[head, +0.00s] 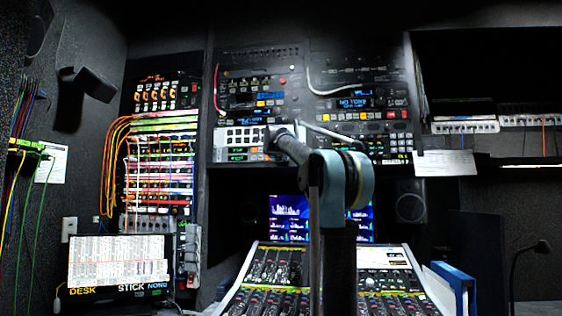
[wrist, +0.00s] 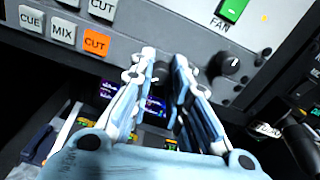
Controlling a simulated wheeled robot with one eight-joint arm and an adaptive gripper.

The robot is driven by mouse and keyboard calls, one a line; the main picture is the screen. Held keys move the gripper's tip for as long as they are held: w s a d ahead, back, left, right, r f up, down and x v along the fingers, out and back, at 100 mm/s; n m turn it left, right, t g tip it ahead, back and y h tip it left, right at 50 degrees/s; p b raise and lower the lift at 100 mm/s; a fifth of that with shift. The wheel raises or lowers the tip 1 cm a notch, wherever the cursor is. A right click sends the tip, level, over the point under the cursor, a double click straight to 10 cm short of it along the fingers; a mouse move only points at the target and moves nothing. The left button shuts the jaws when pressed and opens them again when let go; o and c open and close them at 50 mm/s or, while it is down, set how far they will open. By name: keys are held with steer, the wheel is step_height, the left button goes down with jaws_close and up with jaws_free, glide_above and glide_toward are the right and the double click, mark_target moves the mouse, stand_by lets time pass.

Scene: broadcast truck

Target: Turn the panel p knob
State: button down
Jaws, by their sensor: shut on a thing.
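My gripper (wrist: 165,60) reaches up to the lower edge of a grey control panel (wrist: 125,48) in the wrist view. Its two fingers stand a little apart, shut on a small dark knob (wrist: 161,71) that shows between the tips. The fingers hide part of this knob, and I cannot read a label for it. A second black knob (wrist: 230,65) with a white mark sits just right of the right finger, apart from it. In the head view my gripper (head: 278,142) is at the light-fronted panel (head: 238,132), partly hidden by my arm.
White CUE and MIX keys and an orange CUT key (wrist: 96,43) are left of my fingers. A green FAN button (wrist: 232,9) is at the upper right. A mixing desk (head: 330,280) and lit screens (head: 290,216) lie below. Patch cables (head: 118,150) hang at the left.

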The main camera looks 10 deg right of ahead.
stand_by(0.4)
steer(key=c, duration=1.5)
jaws_free()
steer(key=shift+w+f, duration=0.1)
steer(key=shift+f, duration=0.05)
steer(key=v, duration=1.2)
